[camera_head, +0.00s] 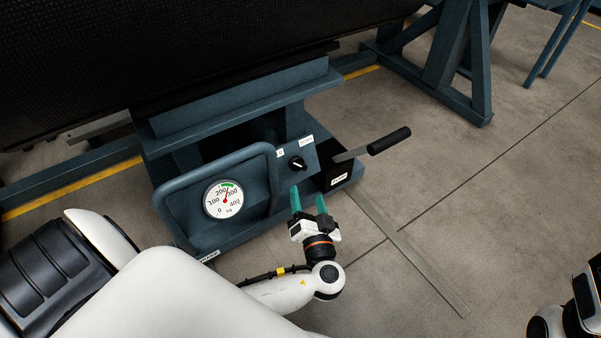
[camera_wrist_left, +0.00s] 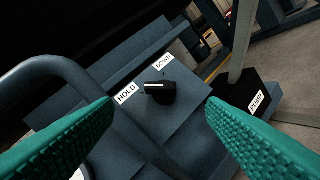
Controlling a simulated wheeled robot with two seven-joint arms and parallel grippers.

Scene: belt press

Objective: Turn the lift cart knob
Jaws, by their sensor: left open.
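The lift cart (camera_head: 225,120) is dark blue steel and stands under the black belt roll. Its knob (camera_head: 297,163) is small and black with a white pointer line, on a sloped blue panel. In the left wrist view the knob (camera_wrist_left: 160,92) sits between the two fingers, farther off, with a HOLD label (camera_wrist_left: 127,93) and a DOWN label (camera_wrist_left: 163,62) beside it. My left gripper (camera_head: 308,199) has teal ribbed fingers, is open and empty, and is just short of the panel, apart from the knob. My right gripper is not in view; part of my right arm shows at bottom right.
A pump lever with a black grip (camera_head: 389,141) sticks out right of the panel, close to my left gripper. A round gauge (camera_head: 224,199) and a bent blue tube handle (camera_head: 214,161) are left of it. A flat metal strip (camera_head: 410,250) lies on otherwise clear floor.

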